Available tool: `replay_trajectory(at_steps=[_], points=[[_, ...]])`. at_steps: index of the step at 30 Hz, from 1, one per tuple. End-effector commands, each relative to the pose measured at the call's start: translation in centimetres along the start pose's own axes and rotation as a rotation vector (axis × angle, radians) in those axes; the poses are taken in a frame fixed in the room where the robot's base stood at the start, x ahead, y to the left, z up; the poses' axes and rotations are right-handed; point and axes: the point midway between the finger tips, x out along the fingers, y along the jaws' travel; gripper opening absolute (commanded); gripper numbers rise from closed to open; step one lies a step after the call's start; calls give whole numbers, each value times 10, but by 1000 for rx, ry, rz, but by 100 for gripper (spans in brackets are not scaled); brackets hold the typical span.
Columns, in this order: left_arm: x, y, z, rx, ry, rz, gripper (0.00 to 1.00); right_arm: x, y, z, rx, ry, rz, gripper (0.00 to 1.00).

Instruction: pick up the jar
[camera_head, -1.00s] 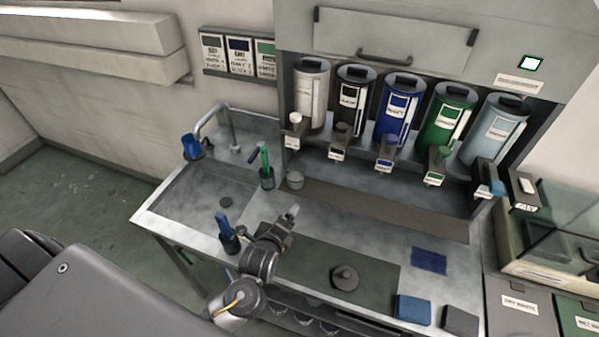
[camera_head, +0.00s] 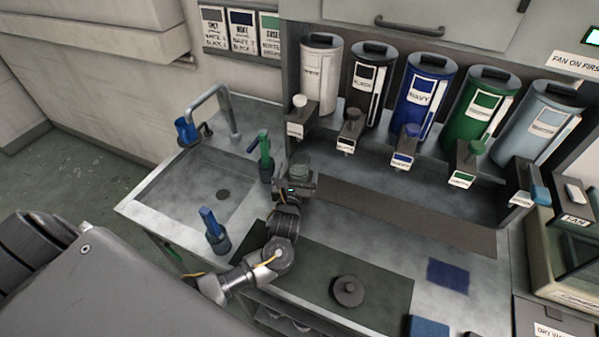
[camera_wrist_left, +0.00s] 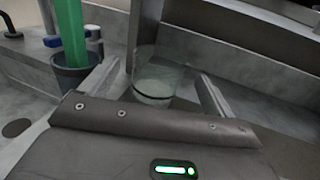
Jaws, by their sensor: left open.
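In the wrist view the jar (camera_wrist_left: 153,84) stands upright between the two fingers of my left gripper (camera_wrist_left: 158,74), with gaps showing at both sides. In the head view the jar (camera_head: 300,167) is just beyond my left gripper (camera_head: 299,178), and its lower part is hidden by the gripper. My left gripper is open. I cannot tell how deep the jar sits between the fingers. My right gripper is not in view.
A dark cup with a green-handled tool (camera_head: 265,157) stands close left of the jar. A cup with a blue tool (camera_head: 214,232) stands near the front. The sink (camera_head: 190,190) lies left. Dispensers (camera_head: 421,92) line the back. A knobbed dark object (camera_head: 347,291) rests on the mat.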

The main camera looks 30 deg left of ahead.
Motion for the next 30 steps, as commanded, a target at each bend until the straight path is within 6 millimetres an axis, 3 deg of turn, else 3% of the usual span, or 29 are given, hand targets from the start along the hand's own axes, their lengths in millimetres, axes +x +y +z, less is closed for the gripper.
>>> replay_trajectory(at_steps=[8,19,27,30], points=[[12,-1,0,-1,1,-2,89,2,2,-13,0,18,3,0],[58,0,-3,0,2,-2,89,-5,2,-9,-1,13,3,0],[61,0,-4,-2,2,-3,89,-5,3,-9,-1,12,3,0],[61,0,-4,-1,2,-3,78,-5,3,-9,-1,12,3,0]])
